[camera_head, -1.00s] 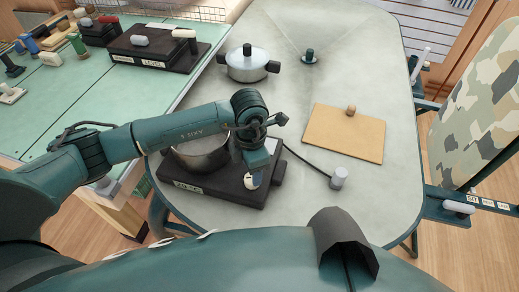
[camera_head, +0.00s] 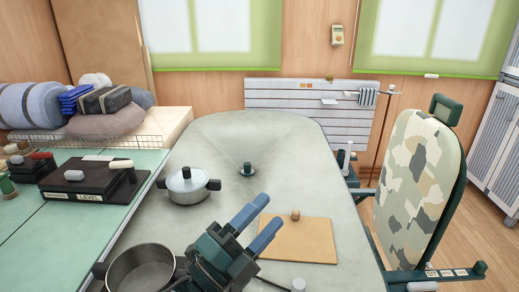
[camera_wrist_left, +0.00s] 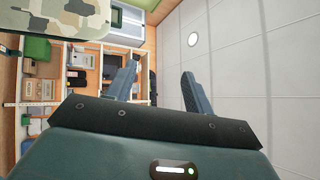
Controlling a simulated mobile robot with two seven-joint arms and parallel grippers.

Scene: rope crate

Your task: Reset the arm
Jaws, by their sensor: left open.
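My left gripper (camera_head: 257,224) is raised in front of the grey table (camera_head: 215,138) in the head view, its two blue fingers pointing up and to the right. The fingers are apart with nothing between them. The left wrist view also shows this gripper (camera_wrist_left: 158,85) open and empty, facing shelves and the ceiling. My right gripper does not show in either view.
An open pot (camera_head: 143,268) stands at the lower left, partly cut off. A lidded pot (camera_head: 187,187), a small dark knob-like item (camera_head: 247,169) and a wooden board (camera_head: 305,240) are on the table. A camouflage-patterned chair back (camera_head: 418,185) stands at the right.

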